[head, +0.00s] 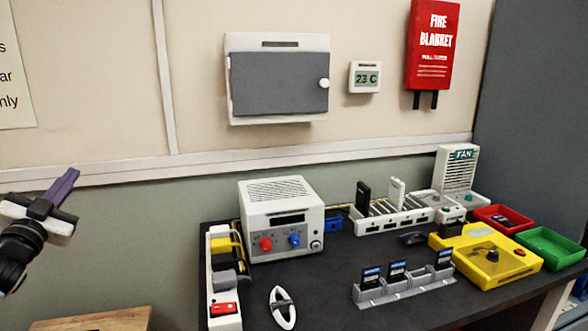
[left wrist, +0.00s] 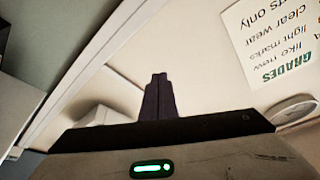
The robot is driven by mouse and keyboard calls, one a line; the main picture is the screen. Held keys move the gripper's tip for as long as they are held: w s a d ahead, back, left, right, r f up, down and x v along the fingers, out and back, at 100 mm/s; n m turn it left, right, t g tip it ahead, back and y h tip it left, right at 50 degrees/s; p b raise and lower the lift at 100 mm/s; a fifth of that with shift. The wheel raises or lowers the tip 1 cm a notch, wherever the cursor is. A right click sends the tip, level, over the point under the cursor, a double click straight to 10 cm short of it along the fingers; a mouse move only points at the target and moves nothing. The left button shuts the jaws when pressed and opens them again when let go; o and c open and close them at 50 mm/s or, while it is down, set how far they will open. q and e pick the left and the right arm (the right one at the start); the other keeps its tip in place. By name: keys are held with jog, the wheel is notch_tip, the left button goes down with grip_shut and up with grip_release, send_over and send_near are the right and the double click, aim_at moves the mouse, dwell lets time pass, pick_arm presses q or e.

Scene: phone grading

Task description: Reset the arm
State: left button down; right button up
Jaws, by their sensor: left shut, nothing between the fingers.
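My left gripper (head: 66,184) is at the left edge of the head view, raised in front of the wall and well left of the table. Its dark purple fingers are together, with nothing between them. In the left wrist view the shut fingers (left wrist: 156,97) point up the picture toward the wall. My right gripper is in neither view.
The dark table (head: 340,255) carries a white box with red and blue knobs (head: 282,219), a power strip (head: 224,280), a grey rack of phones (head: 400,288), a yellow station (head: 487,258), and red (head: 505,219) and green (head: 550,248) trays. A wooden surface (head: 105,320) lies below my left arm.

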pick_arm(q)
jog(key=a+f+n+g+y, duration=0.35)
jog(key=a+f+g, duration=0.25)
jog(key=f, duration=0.4)
jog(key=s+d+f+m+g+h, duration=0.15)
jog(key=s+d+f, duration=0.35)
jog(key=d+f, duration=0.6)
jog(key=s+d+f+m+g+h, duration=0.1)
jog(key=s+d+f+h, duration=0.2)
jog(key=s+d+f, duration=0.55)
jog(key=s+d+f+g+h, duration=0.3)
jog(key=s+d+f, duration=1.1)
jog(key=s+f, duration=0.15)
jog(key=s+d+n+p, duration=0.1)
jog(key=s+d, duration=0.2)
jog(key=s, duration=0.2)
jog(key=s+d+n+g+p, duration=0.1)
jog(key=s+d, duration=0.2)
jog(key=s, duration=0.3)
jog(key=shift+s+d+f+h, duration=0.15)
jog(key=shift+d+f+h, duration=0.1)
jog(key=shift+f+h, duration=0.15)
